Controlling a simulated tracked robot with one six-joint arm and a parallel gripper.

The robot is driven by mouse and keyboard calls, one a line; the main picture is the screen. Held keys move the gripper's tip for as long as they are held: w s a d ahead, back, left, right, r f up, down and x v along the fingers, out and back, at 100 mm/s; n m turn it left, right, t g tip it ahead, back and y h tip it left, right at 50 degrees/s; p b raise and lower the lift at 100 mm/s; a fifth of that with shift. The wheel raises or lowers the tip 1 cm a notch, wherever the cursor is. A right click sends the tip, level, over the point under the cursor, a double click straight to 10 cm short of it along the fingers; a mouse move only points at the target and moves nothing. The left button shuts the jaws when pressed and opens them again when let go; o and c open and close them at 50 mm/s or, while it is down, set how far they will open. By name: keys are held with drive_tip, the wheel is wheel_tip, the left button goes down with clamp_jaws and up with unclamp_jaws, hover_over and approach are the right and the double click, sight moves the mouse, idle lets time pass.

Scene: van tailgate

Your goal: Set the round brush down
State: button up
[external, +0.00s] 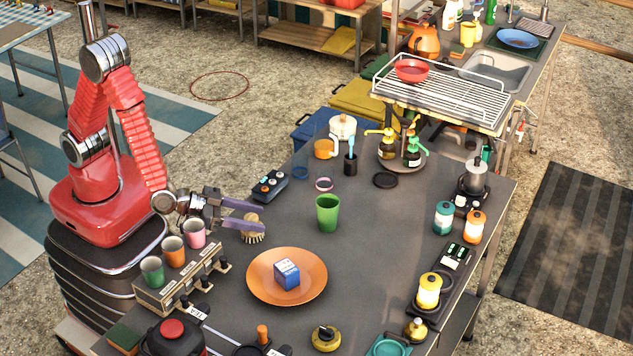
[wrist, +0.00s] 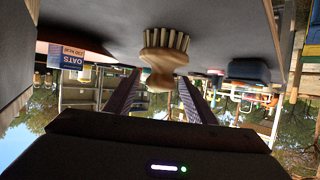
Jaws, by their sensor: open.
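The round brush (external: 252,232) is a small wooden brush with pale bristles. It rests on the dark tabletop (external: 300,208), left of the green cup, with its bristles toward the table. My gripper (external: 256,218) is open, with its two fingers at the brush. In the wrist view, which is upside down, the brush (wrist: 162,62) has its wooden knob between the tips of my gripper's fingers (wrist: 158,90), with a gap showing on each side.
A green cup (external: 327,213) stands right of the brush. An orange plate (external: 255,285) with a blue box (external: 287,274) lies in front. A dark control box with buttons (external: 270,185) sits behind. A rack with several cups (external: 172,250) stands to the left.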

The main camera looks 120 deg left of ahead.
drive_tip(key=v, duration=0.8)
drive_tip(key=shift+s, duration=0.3)
drive_tip(key=shift+d+r, duration=0.1)
drive_tip(key=shift+r, duration=0.05)
drive_tip(key=d+r+m+h, duration=0.5)
drive_tip(key=d+r+h, duration=0.4)
drive_tip(key=d+r, duration=0.2)
drive_tip(key=s+a+r+m+g, duration=0.1)
drive_tip(key=s+a+r+g, duration=0.1)
drive_tip(key=s, duration=0.8)
drive_tip(key=s+a+r+m+g, duration=0.1)
drive_tip(key=s+a+r+g, duration=0.1)
drive_tip(key=s, duration=0.8)
drive_tip(key=shift+a+r+m+g+y, duration=0.3)
drive_tip(key=shift+r+m+g, duration=0.1)
drive_tip(key=shift+r, duration=0.2)
